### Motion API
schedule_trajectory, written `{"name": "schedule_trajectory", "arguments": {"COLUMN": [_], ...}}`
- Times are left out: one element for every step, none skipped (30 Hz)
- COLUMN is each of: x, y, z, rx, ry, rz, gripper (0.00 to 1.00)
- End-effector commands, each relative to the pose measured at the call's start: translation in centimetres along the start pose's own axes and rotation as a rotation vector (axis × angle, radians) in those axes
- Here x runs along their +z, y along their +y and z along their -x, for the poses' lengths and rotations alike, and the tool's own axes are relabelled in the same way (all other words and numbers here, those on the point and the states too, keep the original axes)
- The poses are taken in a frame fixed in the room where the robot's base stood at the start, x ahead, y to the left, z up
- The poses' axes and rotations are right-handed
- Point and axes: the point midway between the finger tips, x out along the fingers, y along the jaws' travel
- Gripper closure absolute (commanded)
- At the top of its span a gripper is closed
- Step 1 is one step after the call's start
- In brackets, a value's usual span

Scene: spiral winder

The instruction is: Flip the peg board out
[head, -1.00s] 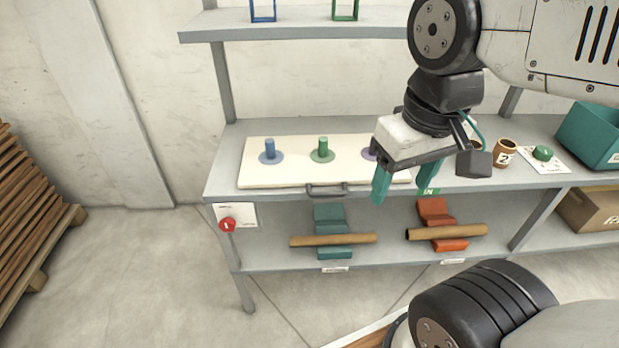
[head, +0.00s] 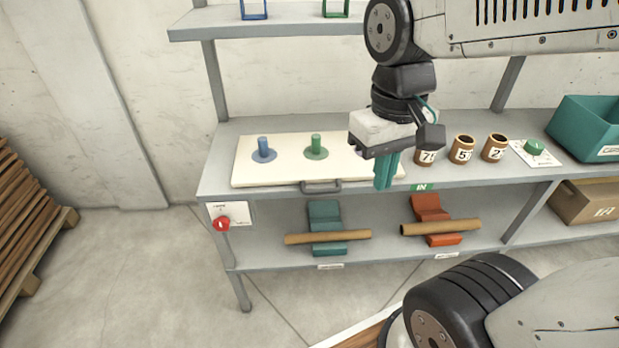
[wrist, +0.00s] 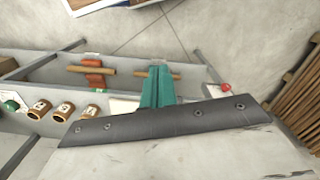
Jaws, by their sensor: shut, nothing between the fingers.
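The peg board (head: 290,174) is a cream panel lying flat on the shelf top, with a blue peg (head: 263,148) and a green peg (head: 315,146) standing on round coloured bases. A third base shows only in part behind my gripper. A dark grey handle (head: 321,186) is at the board's front edge. My gripper (head: 386,185) has its teal fingers together and empty, pointing down in front of the board's right end, to the right of the handle. In the wrist view the gripper (wrist: 158,72) covers most of the board, and the handle is hidden.
Numbered brown cups (head: 462,150), a green button (head: 535,148) and a teal bin (head: 587,128) stand to the right. A red knob (head: 221,224) is at the front left. Rolls on teal and orange cradles (head: 431,220) lie on the lower shelf.

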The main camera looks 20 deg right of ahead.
Motion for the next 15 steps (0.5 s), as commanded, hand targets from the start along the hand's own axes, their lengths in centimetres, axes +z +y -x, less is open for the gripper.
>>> {"name": "schedule_trajectory", "arguments": {"x": [-1.1, -1.8, -2.6, -3.3, -3.9, -4.9, -5.6, -6.3, -7.3, -8.0, -8.8, -9.8, -10.5, -11.3, -12.4], "y": [0.0, 0.1, 0.1, 0.1, 0.1, 0.1, 0.2, 0.2, 0.2, 0.2, 0.3, 0.3, 0.3, 0.3, 0.4], "z": [-0.3, -0.4, -0.6, -0.7, -0.9, -1.1, -1.3, -1.5, -1.8, -2.0, -2.3, -2.7, -3.0, -3.4, -3.8], "rx": [-0.002, -0.003, -0.005, -0.007, -0.008, -0.010, -0.012, -0.014, -0.016, -0.017, -0.019, -0.020, -0.021, -0.023, -0.024], "ry": [-0.033, -0.047, -0.065, -0.078, -0.092, -0.107, -0.120, -0.131, -0.147, -0.158, -0.170, -0.183, -0.194, -0.204, -0.217], "rz": [-0.005, -0.009, -0.014, -0.019, -0.023, -0.030, -0.035, -0.040, -0.047, -0.052, -0.058, -0.066, -0.073, -0.080, -0.088], "gripper": [1.00, 1.00, 1.00, 1.00, 1.00, 1.00, 1.00, 1.00, 1.00, 1.00, 1.00, 1.00, 1.00, 1.00, 1.00]}}
